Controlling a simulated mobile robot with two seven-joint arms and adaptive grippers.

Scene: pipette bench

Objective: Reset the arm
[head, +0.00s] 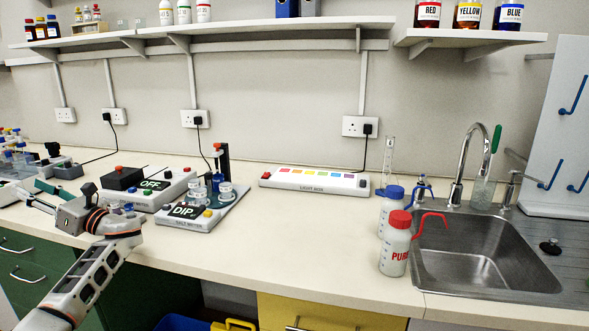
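My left arm comes in from the lower left, and its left gripper (36,194) is over the left part of the bench. The gripper points left. Its two fingers look spread apart, with nothing clearly seen between them. The gripper is in front of the black-topped device reading OFF (150,187) and left of the salt meter reading DIP (188,216). I cannot tell how high it is above the bench. My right gripper is not in view.
Racks with small coloured caps (18,150) crowd the far left. A light box (314,181) lies at the back. Red-capped (395,250) and blue-capped (389,208) bottles stand beside the sink (478,255). The bench (300,235) is clear in the middle front.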

